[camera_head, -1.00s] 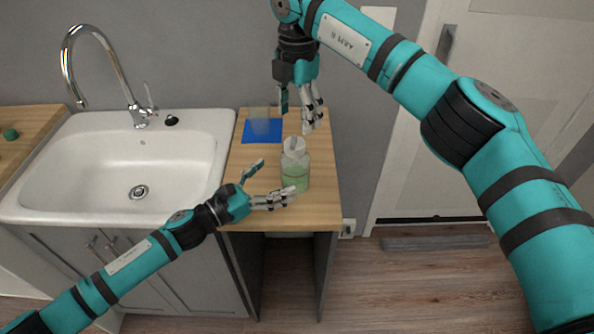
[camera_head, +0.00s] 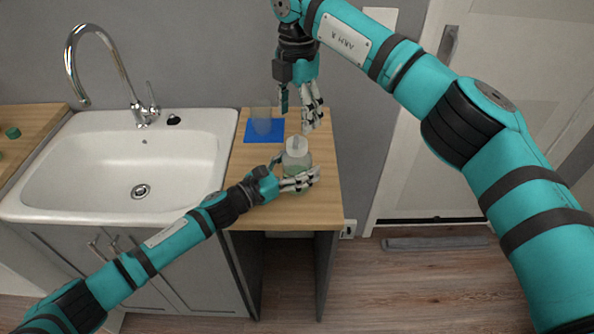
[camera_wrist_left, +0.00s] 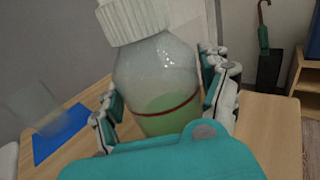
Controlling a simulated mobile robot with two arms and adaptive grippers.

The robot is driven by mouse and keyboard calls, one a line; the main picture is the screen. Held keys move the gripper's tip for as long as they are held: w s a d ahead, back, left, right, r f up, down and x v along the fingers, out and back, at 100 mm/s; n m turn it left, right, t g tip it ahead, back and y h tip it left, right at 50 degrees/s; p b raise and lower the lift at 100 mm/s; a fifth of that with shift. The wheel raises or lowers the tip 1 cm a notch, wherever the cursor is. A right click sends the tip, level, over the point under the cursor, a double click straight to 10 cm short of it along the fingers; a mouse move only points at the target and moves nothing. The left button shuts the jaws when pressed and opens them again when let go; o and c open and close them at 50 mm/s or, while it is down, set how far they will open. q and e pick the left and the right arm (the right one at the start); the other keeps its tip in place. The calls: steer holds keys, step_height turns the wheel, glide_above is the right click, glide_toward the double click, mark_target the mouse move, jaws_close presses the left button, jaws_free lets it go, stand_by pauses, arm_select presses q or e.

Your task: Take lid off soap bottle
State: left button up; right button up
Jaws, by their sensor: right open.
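The soap bottle (camera_head: 297,162) stands upright on the wooden counter, clear with green liquid low inside. Its white lid (camera_head: 297,144) is on top; in the left wrist view the ribbed lid (camera_wrist_left: 134,20) sits on the neck of the bottle (camera_wrist_left: 158,78). My left gripper (camera_head: 294,173) is at the bottle, with fingers on both sides of its body, below the lid. In the left wrist view its fingers (camera_wrist_left: 165,100) lie very close to the glass; firm contact cannot be told. My right gripper (camera_head: 298,106) is open and empty, pointing down behind the bottle.
The counter's front right is bare.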

mark_target(297, 142)
arm_select(q)
jaws_close()
arm_select(e)
steer(key=m, duration=0.4)
steer(key=shift+f, duration=0.3)
steer(key=shift+m, duration=0.3)
step_height(297, 142, down, 7)
steer(key=shift+f, duration=0.2)
steer(key=shift+c, duration=0.3)
